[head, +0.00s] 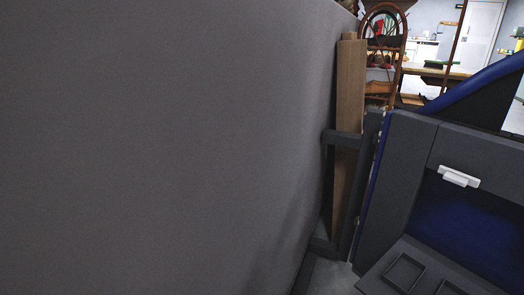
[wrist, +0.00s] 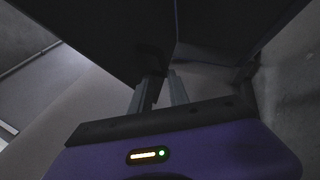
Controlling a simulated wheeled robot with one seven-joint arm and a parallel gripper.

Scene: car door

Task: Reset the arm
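In the wrist view my gripper (wrist: 163,78) has its two grey fingers pointing away from its purple body. A narrow gap shows between the fingers, and I see nothing held in it. Large dark panels are close beyond the fingertips; I cannot tell whether they touch. My gripper and arm are not seen in the head view. The car door (head: 405,165) stands at the right of the head view, with a dark grey inner panel, blue trim and a white handle (head: 459,177).
A big plain grey surface (head: 160,150) fills the left of the head view. A wooden board (head: 350,85) stands upright in a dark frame (head: 330,190) between it and the door. Shelves and a workbench (head: 435,70) are farther back.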

